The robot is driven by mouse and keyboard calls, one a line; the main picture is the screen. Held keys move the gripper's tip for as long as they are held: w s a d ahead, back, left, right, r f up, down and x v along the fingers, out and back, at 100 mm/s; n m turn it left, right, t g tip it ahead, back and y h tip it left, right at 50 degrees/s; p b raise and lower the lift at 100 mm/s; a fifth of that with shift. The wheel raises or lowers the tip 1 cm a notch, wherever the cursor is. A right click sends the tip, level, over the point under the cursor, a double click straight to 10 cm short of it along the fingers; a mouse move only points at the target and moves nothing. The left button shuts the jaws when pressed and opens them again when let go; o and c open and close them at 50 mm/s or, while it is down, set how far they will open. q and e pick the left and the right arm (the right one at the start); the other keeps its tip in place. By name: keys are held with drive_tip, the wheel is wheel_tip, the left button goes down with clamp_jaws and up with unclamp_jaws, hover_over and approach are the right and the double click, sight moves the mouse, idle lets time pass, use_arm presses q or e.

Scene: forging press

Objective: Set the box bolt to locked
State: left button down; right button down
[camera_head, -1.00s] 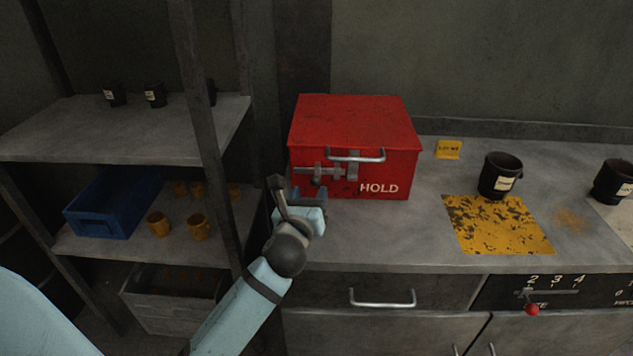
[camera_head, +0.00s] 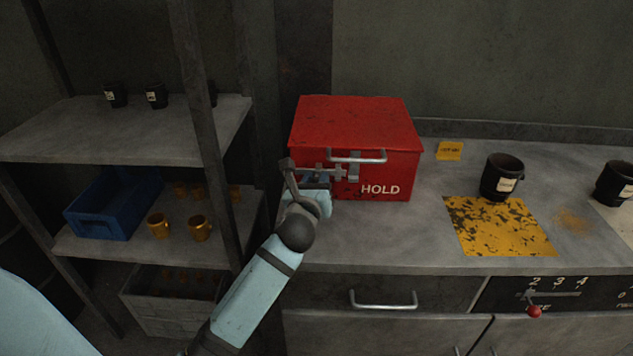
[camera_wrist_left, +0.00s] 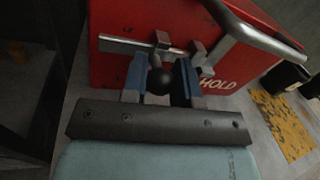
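The red box (camera_head: 355,125) marked HOLD stands on the bench with its lid down. On its front is a grey metal bolt (camera_head: 320,171), a horizontal bar with brackets, left of and below the lid handle (camera_head: 357,156). In the left wrist view the bolt bar (camera_wrist_left: 125,46) runs across the box front, and its dark round knob (camera_wrist_left: 160,81) sits between my two blue fingers. My left gripper (camera_head: 315,180) is at the bolt, fingers apart on either side of the knob; firm contact does not show. My right gripper is not in view.
A shelf rack (camera_head: 205,130) with a blue crate (camera_head: 100,215) and mugs stands close on the left. On the bench right of the box are a yellow tag (camera_head: 449,150), a worn yellow patch (camera_head: 500,230) and a black mug (camera_head: 500,180). A drawer handle (camera_head: 383,306) projects below.

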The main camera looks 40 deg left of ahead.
sight(336, 175)
use_arm(q)
drive_tip(key=w+d, duration=0.1)
drive_tip(key=w+d+p, duration=0.1)
drive_tip(key=d, duration=0.1)
drive_tip(key=shift+r, duration=0.1)
drive_tip(key=shift+d, duration=0.1)
drive_tip(key=shift+s, duration=0.1)
drive_tip(key=c, duration=1.3)
unclamp_jaws()
drive_tip(key=o, duration=0.4)
drive_tip(key=shift+d, duration=0.15)
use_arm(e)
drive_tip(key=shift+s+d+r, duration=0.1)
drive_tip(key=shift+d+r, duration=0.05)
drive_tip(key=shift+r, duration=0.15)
